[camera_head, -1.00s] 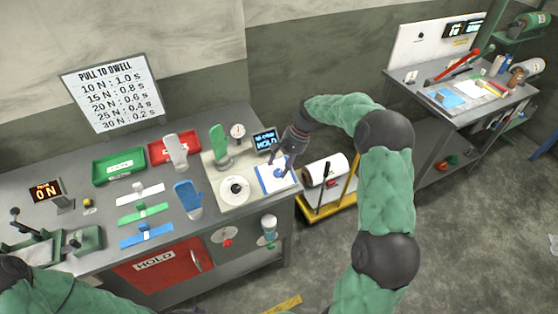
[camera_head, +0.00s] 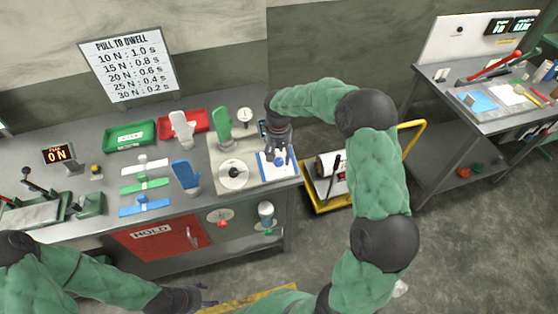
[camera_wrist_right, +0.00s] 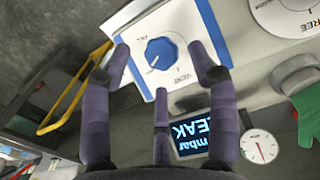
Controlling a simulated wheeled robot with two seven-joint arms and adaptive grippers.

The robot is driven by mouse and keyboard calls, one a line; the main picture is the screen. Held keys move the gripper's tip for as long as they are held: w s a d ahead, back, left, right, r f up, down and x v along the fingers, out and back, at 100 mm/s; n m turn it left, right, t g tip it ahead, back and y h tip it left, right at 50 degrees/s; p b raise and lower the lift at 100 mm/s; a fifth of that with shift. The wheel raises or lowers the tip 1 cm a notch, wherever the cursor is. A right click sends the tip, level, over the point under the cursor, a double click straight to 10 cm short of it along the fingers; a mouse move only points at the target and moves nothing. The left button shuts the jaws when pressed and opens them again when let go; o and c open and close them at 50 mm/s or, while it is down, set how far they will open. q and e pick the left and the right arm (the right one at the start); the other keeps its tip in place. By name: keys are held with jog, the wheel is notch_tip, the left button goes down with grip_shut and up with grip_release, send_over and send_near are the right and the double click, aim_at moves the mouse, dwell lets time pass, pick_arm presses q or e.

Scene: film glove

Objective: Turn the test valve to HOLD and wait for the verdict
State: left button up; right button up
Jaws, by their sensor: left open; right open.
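The test valve is a blue round knob (camera_wrist_right: 161,53) on a white plate with blue edges (camera_head: 267,169). In the right wrist view its white pointer line points lower left, between a short label and the word VENT. My right gripper (camera_head: 280,157) is open over the plate. In the right wrist view its fingers (camera_wrist_right: 160,70) spread to either side of the knob; I see no grip on it. A lit display (camera_wrist_right: 190,136) behind the fingers shows "mbar" and a partly covered word ending in "EAK". My left gripper (camera_head: 208,296) is open and empty at the bottom edge.
A white dial (camera_head: 233,174), a green glove on a form (camera_head: 222,127) and a small gauge (camera_head: 245,115) stand beside the valve. A yellow cart (camera_head: 330,203) stands right of the bench.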

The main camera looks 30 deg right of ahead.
aim_at(279, 162)
jog(key=shift+f, duration=1.65)
jog(key=c, duration=1.1)
jog(key=shift+s+f+m+y, duration=0.2)
jog(key=shift+m+y, duration=0.1)
jog(key=shift+m, duration=0.2)
jog(key=shift+a, duration=0.1)
jog(key=o, duration=1.1)
jog(key=shift+w+r, duration=0.1)
jog(key=shift+r, duration=0.05)
